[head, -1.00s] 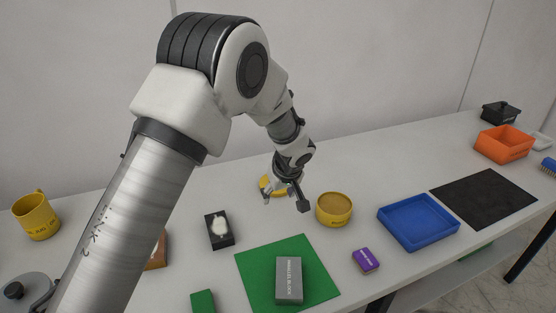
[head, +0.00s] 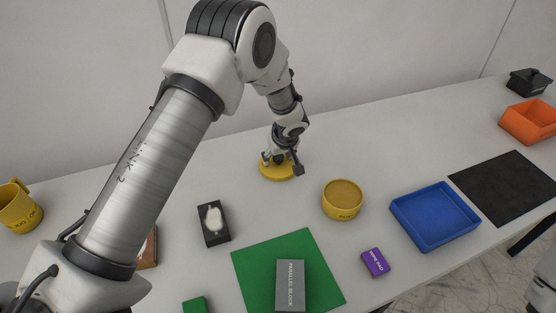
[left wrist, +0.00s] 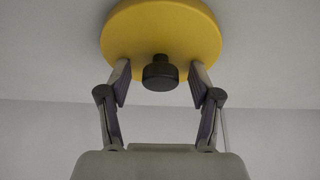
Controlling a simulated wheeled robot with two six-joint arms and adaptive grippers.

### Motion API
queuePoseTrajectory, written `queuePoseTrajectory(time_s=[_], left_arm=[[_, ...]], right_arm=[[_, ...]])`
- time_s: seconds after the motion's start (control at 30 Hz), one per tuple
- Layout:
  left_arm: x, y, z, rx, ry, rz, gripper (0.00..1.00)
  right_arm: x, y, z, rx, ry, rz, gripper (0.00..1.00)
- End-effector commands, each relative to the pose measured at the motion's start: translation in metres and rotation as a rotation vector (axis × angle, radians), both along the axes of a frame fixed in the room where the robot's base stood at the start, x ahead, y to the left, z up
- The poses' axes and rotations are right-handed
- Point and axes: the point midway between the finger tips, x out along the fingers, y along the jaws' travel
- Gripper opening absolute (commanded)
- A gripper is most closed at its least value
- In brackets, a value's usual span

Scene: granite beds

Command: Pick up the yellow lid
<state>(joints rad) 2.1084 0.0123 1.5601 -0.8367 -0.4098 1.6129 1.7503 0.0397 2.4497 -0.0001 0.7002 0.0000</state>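The yellow lid (head: 272,172) is a flat round disc lying on the table, partly hidden behind my gripper in the head view. In the left wrist view the lid (left wrist: 160,25) fills the top middle, and its black knob (left wrist: 160,74) stands up towards me. My left gripper (head: 284,162) points down at the lid. In the left wrist view its fingers (left wrist: 160,80) are open, one on each side of the knob, with a gap on both sides. My right gripper is not in view.
A round yellow container (head: 342,201) stands right of the lid. A black box with a white object (head: 213,222), a green mat (head: 258,268) with a grey parallel block (head: 290,285), a purple pad (head: 375,262) and a blue tray (head: 435,215) lie nearer. The table behind the lid is clear.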

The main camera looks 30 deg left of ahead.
Motion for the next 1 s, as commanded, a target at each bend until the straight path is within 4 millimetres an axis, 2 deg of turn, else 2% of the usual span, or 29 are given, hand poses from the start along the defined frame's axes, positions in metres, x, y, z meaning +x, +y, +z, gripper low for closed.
queuePoseTrajectory(time_s=[0.1, 0.27, 0.3, 0.6, 0.77, 0.87, 1.0], left_arm=[[0.000, 0.000, -0.001, -0.001, 0.001, 0.000, 0.63], [0.000, 0.000, 0.000, -0.001, 0.001, 0.000, 0.06], [-0.001, 0.000, 0.000, 0.000, 0.001, 0.000, 0.03], [-0.001, 0.000, -0.001, -0.001, 0.002, -0.001, 0.03], [0.000, 0.000, 0.008, 0.000, 0.000, -0.001, 0.03], [0.000, 0.000, 0.023, -0.001, -0.002, 0.000, 0.03], [0.001, 0.000, 0.061, -0.001, -0.007, 0.001, 0.03]], right_arm=[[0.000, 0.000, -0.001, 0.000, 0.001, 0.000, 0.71], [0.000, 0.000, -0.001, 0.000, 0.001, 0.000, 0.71], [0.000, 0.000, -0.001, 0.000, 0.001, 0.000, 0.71], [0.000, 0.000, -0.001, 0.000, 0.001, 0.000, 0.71], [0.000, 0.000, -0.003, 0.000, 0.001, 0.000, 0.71], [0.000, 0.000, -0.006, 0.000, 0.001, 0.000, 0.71], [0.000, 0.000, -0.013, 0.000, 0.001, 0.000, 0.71]])
